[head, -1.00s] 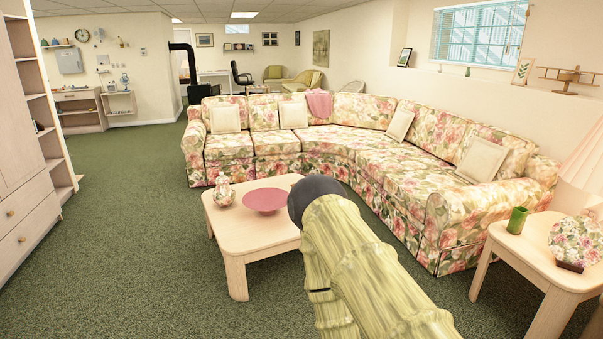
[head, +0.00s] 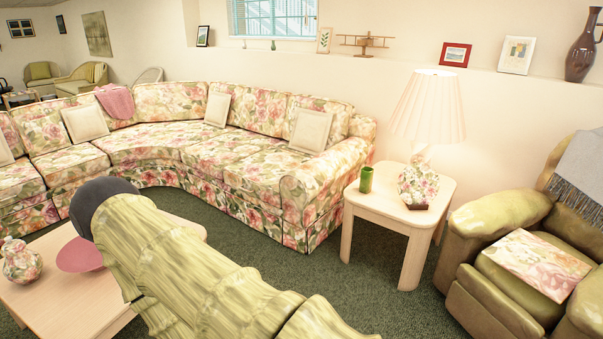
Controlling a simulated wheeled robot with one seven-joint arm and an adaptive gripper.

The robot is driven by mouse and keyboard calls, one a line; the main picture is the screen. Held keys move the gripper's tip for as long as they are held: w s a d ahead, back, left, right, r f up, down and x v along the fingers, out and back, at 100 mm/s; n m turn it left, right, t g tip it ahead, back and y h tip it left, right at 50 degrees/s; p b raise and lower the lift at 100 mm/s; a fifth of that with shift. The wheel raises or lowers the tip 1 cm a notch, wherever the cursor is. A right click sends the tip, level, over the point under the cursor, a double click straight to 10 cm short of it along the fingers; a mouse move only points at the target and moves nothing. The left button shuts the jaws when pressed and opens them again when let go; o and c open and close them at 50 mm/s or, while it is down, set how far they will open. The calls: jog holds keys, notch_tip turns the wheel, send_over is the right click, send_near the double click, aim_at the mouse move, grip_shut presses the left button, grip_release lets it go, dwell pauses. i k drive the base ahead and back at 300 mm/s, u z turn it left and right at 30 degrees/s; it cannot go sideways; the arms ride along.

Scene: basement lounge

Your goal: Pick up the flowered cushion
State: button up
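A flat, square flowered cushion (head: 536,263) lies on the seat of the green leather armchair (head: 481,285) at the right of the head view. It has a pink, cream and green pattern, and nothing covers its top. The long sofa (head: 249,160) has a similar flowered cover, with plain cream cushions (head: 310,130) on it. My arm crosses the lower left of the view, over the coffee table and well apart from the armchair. The fingers of my gripper do not show.
A side table (head: 399,205) with a lamp (head: 429,106) and a green cup (head: 366,179) stands between sofa and armchair. Green carpet (head: 304,268) is clear in the middle.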

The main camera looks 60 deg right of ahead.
aim_at(555, 273)
jog(key=z, duration=3.2)
jog(key=i, duration=2.5)
jog(key=u, duration=0.6)
